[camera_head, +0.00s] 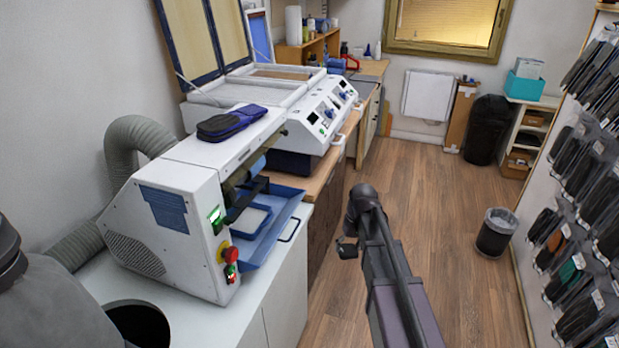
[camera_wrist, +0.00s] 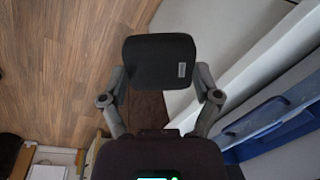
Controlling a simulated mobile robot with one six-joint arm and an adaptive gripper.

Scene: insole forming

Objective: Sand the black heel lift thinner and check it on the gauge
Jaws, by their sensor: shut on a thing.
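In the wrist view my gripper (camera_wrist: 161,82) is shut on the black heel lift (camera_wrist: 158,55), a flat rounded-square pad with a small pale label near its right edge. The fingers press on its left and right sides, and it hangs clear over the floor beside the white cabinet. In the head view my arm hides most of the gripper; a small dark part shows beside the wrist, too small to tell apart. The white sanding machine (camera_head: 165,228) stands on the left, with a blue tray (camera_head: 285,212) at its front. I cannot make out the gauge.
The sander has a green-lit switch (camera_head: 215,219) and a red knob (camera_head: 231,254). A blue-black pouch (camera_head: 230,123) lies on top. A white forming press (camera_head: 310,112) stands behind. A waste bin (camera_head: 496,232) and hanging insoles (camera_head: 575,265) are right. Wooden floor (camera_head: 440,195) is open between.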

